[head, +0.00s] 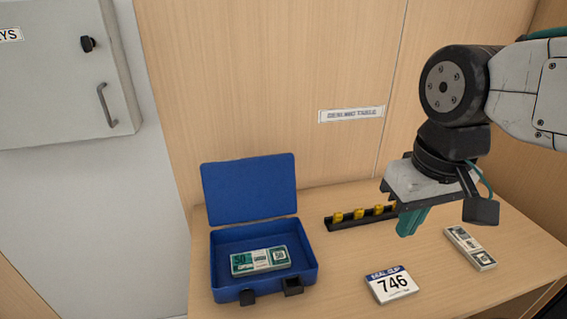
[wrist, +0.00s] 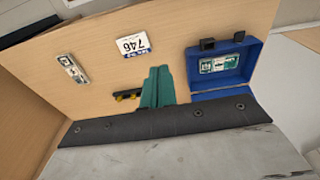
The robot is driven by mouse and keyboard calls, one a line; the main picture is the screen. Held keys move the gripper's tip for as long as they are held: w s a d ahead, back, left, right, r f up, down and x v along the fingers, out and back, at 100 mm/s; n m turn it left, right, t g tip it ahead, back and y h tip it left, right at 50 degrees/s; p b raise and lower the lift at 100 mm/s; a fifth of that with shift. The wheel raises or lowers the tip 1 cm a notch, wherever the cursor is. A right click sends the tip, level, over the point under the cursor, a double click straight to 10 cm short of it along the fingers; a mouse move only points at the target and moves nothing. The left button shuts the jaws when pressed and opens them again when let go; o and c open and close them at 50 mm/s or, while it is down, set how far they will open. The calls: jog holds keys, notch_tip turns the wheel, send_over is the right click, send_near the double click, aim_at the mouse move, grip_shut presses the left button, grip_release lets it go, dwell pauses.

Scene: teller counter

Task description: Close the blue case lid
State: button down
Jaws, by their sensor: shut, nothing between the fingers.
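The blue case (head: 313,277) stands on the left part of the counter with its lid (head: 249,187) raised, leaning back a little past upright near the wood panel. A banded bundle of notes (head: 259,261) lies inside the case. Two dark latches show on its front. My gripper (head: 408,224) is in the air right of the case, above the counter, touching nothing. Its teal fingers are together and empty. In the wrist view the fingers (wrist: 158,86) point toward the counter and the blue case (wrist: 249,55) is to their right; most of the lid is hidden by my gripper's body.
A black rack (head: 343,224) with several yellow pieces stands at the back, behind my gripper. A card reading 746 (head: 391,284) and another note bundle (head: 469,248) lie on the counter (head: 345,258). A grey key cabinet (head: 60,75) hangs at upper left.

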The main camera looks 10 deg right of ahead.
jog(key=w+a+r+g, duration=0.1)
jog(key=w+a+r, duration=0.1)
jog(key=w, duration=0.9)
jog(key=w+a+r, duration=0.3)
jog(key=w, duration=0.8)
jog(key=w+a+f+g, duration=0.1)
jog(key=w+a+f, duration=0.1)
jog(key=w, duration=0.4)
jog(key=w+a+f, duration=0.3)
jog(key=w, duration=0.3)
jog(key=w+a+f, duration=0.5)
jog(key=w+f, duration=0.2)
jog(key=w, duration=0.2)
notch_tip(320, 180, down, 10)
jog(key=s, duration=0.1)
jog(key=shift+a+g, duration=0.2)
jog(key=shift+g, duration=0.2)
jog(key=shift+s, duration=0.1)
